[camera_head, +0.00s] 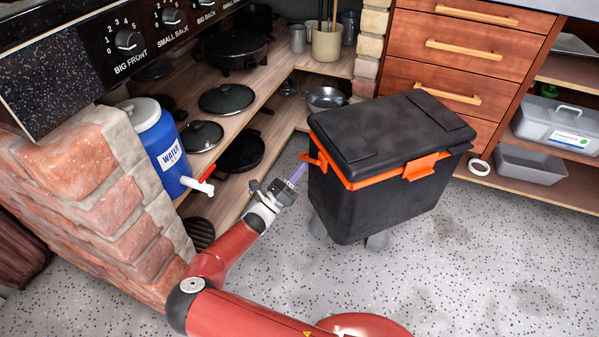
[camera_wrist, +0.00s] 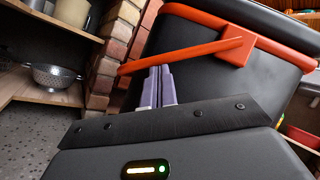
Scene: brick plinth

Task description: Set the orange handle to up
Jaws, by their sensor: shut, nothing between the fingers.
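The orange handle (camera_head: 316,160) is on the left side of a black cooler box (camera_head: 375,200) with an orange rim. In the wrist view the handle (camera_wrist: 185,56) is a straight bar standing out from a bracket on the box side. My gripper (camera_head: 298,172) is just left of the box, close by the handle. Its purple fingers (camera_wrist: 160,72) are shut together and empty. Their tips end at the lower edge of the bar in the wrist view. I cannot tell whether they touch it. The handle's far end is partly unclear.
A blue water jug (camera_head: 160,145) with a red-lever tap stands left behind my arm. Shelves with pans (camera_head: 227,98) are behind. A brick plinth (camera_head: 95,200) is at left, wooden drawers (camera_head: 460,60) behind the box. Speckled floor in front is clear.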

